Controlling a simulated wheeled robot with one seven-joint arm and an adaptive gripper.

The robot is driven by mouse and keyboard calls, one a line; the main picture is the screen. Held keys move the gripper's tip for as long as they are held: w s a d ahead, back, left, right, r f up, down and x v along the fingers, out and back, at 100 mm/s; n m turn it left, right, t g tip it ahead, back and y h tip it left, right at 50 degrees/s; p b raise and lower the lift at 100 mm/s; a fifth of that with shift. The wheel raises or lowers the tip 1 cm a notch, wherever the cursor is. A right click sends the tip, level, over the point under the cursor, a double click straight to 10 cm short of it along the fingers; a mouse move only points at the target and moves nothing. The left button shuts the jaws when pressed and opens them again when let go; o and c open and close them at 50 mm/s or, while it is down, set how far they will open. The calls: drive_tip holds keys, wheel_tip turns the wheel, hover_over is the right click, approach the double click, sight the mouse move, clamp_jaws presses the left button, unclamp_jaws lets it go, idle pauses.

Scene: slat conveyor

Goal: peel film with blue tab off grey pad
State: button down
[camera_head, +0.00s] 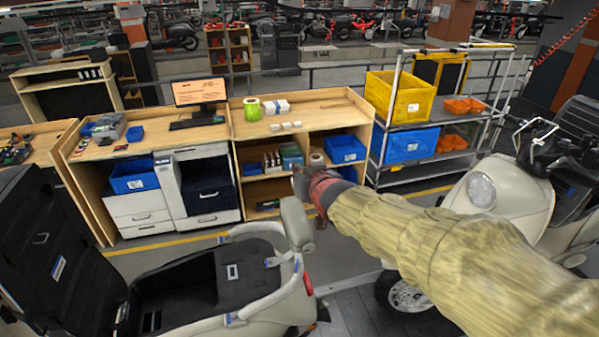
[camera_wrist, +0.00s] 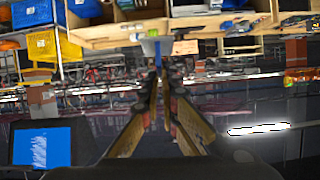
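A cream scooter (camera_head: 250,325) stands at front left, with a dark grey padded surface (camera_head: 205,258) bearing a small pale label (camera_head: 232,271). Small blue patches show along its rim; I cannot tell which surface is the task's grey pad. My gripper (camera_head: 301,183) is in the air above and right of the scooter's tail, clear of the dark surface. In the wrist view its fingers (camera_wrist: 163,82) nearly meet at the tips. A thin pale piece with a bluish narrow end (camera_wrist: 157,47) shows between and beyond the tips; it looks like the film with its tab.
A wooden workbench (camera_head: 300,105) with a monitor (camera_head: 200,92) stands behind. Another cream scooter (camera_head: 510,195) stands close by my arm. Floor shows between the scooters and the bench.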

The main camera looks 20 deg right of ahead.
drive_tip(key=s+r+p, duration=0.1)
drive_tip(key=r+p, duration=0.1)
drive_tip(key=r, duration=0.1)
drive_tip(key=s+r+p, duration=0.1)
drive_tip(key=r+p, duration=0.1)
drive_tip(key=shift+s+r, duration=0.15)
drive_tip(key=shift+s, duration=0.2)
